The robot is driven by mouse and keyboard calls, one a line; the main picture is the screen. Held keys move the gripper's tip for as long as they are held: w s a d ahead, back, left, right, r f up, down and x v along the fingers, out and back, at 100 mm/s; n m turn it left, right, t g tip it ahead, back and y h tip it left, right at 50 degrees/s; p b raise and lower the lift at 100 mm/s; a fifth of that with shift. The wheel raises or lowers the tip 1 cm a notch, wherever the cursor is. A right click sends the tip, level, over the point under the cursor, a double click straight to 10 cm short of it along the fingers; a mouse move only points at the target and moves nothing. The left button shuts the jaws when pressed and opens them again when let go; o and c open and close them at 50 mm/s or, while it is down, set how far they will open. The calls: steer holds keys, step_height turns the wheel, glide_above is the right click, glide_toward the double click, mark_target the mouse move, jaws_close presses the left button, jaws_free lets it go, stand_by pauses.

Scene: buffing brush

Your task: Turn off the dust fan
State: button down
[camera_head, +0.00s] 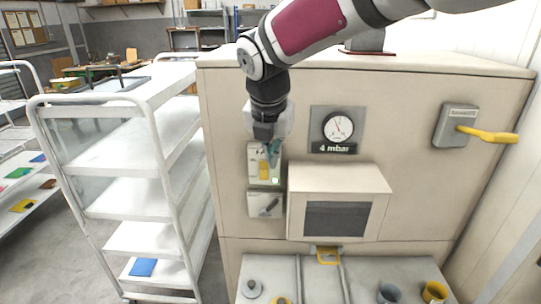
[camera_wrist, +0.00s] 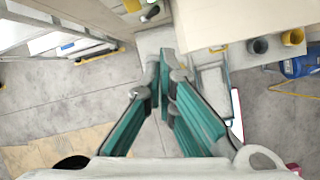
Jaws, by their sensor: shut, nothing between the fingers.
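My gripper (camera_head: 272,156) is shut and empty, pointing down in front of the beige cabinet (camera_head: 228,130). It overlaps the upper pale control box (camera_head: 254,172), which has a yellow part (camera_head: 264,170) and a small pale green spot at its lower right. I cannot tell whether the fingers touch the box. Below is a second box with a dark diagonal lever (camera_head: 267,205). No readable label shows which control belongs to the dust fan. In the wrist view the teal fingers (camera_wrist: 162,66) meet at their tips, near the cabinet's edge.
A round gauge (camera_head: 338,127) is right of my gripper, and a grey switch box with a yellow handle (camera_head: 487,134) is further right. A hooded box (camera_head: 340,180) juts out at lower right. A white shelf trolley (camera_head: 150,130) stands close on the left.

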mark_target(264, 170)
steer(key=a+n, duration=0.2)
steer(key=w+a+f+n, duration=0.1)
steer(key=shift+w+a, duration=0.1)
steer(key=shift+a, duration=0.05)
steer(key=w+r+p+x, duration=0.1)
steer(key=w+p+x, duration=0.1)
steer(key=x, duration=1)
steer(key=shift+w+a+f+p, duration=0.15)
steer(key=shift+w+f+p, duration=0.2)
steer(key=shift+w, duration=0.1)
steer(key=shift+w+f+t, duration=0.3)
steer(key=shift+w+t, duration=0.05)
steer(key=shift+t, duration=0.25)
steer(key=shift+r, duration=0.1)
